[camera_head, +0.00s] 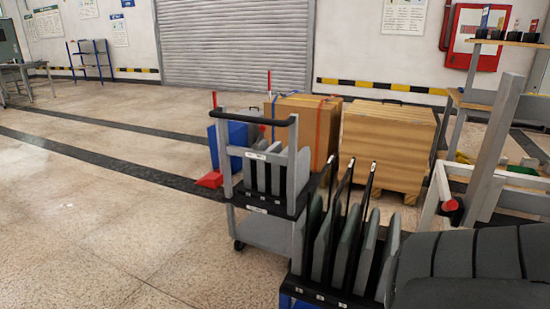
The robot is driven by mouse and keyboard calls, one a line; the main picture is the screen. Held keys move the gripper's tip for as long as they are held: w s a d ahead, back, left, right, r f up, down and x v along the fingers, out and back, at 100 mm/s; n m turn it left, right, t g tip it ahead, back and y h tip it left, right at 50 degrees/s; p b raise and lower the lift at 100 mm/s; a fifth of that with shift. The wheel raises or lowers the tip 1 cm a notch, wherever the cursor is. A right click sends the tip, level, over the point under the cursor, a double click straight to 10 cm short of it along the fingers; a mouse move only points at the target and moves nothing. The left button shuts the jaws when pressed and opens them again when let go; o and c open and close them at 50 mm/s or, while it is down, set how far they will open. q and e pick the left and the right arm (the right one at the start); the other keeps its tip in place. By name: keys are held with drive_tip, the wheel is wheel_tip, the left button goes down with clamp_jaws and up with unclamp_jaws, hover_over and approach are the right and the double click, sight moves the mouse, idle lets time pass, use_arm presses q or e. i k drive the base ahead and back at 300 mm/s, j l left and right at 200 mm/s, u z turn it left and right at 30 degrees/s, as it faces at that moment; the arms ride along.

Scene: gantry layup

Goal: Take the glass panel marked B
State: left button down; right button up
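A black-based rack (322,295) stands at the bottom centre with several upright slots. Thin dark-edged panels (342,190) stand in it between grey rounded dividers (345,245). Small white labels are on the rack's front edge, but their letters are too small to read, so I cannot tell which panel is marked B. A grey trolley (228,165) behind and to the left carries a second slotted holder (272,172) with grey upright plates and small labels. Neither of my grippers is in view.
A grey frame with a red knob (450,205) and a large dark grey ribbed object (470,265) crowd the right. The floor (100,230) at left is clear.

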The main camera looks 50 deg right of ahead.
sight(341, 201)
drive_tip(key=i+z, duration=0.25)
drive_tip(key=i, duration=0.15)
drive_tip(key=i+j+z, duration=0.55)
drive_tip(key=i, duration=0.25)
drive_tip(key=i+z, duration=0.15)
drive_tip(key=z, duration=0.25)
drive_tip(key=i+z, duration=0.15)
drive_tip(key=z, duration=0.25)
drive_tip(key=i+j+z, duration=0.1)
drive_tip(key=z, duration=0.35)
drive_tip(key=i+j+z, duration=0.15)
drive_tip(key=z, duration=0.25)
drive_tip(key=i+j+z, duration=0.15)
drive_tip(key=z, duration=0.3)
drive_tip(key=i+j+z, duration=0.25)
drive_tip(key=z, duration=0.15)
drive_tip(key=i+j+z, duration=0.15)
drive_tip(key=j+z, duration=0.15)
drive_tip(key=z, duration=0.15)
drive_tip(key=i+j+z, duration=0.15)
drive_tip(key=j+z, duration=0.2)
drive_tip(key=j, duration=0.1)
